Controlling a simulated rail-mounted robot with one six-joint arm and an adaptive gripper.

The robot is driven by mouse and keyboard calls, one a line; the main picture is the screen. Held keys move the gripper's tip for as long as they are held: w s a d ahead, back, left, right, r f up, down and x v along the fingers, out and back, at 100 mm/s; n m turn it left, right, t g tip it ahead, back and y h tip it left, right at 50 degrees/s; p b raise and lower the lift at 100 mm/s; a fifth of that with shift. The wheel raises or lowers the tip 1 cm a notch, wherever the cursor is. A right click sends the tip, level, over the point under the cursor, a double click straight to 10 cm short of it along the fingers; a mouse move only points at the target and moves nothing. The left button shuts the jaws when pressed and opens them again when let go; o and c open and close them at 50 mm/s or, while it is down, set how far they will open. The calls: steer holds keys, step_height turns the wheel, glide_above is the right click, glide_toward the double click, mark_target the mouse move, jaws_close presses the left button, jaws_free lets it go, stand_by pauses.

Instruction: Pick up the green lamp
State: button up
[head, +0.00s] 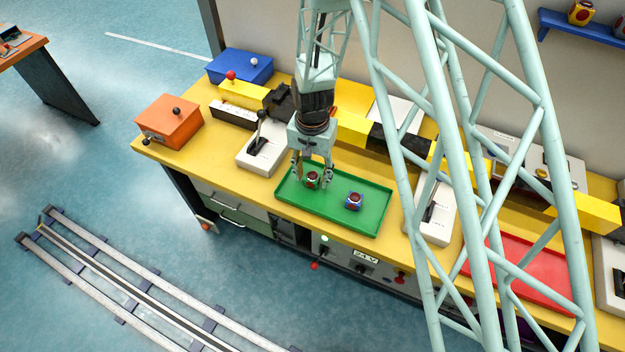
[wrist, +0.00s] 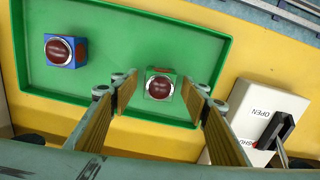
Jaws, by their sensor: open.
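The green lamp (head: 312,180) is a small cube with a dark red round lens on top. It sits in the green tray (head: 370,223), near its left end in the head view. In the wrist view the lamp (wrist: 159,86) shows between my finger tips, with a gap on each side. My gripper (head: 313,174) points down over it and is open, its fingers on either side. A blue lamp (head: 354,201) with a similar red lens sits apart in the same tray; it also shows in the wrist view (wrist: 66,50).
A grey lever box (head: 262,152) stands left of the tray, and another (head: 436,212) stands right of it. A yellow and black bar (head: 352,129) runs behind the tray. A red tray (head: 535,272) lies further right. An orange box (head: 168,121) stands at the left.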

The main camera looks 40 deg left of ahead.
steer(key=shift+f, duration=0.25)
stand_by(0.4)
steer(key=c, duration=1)
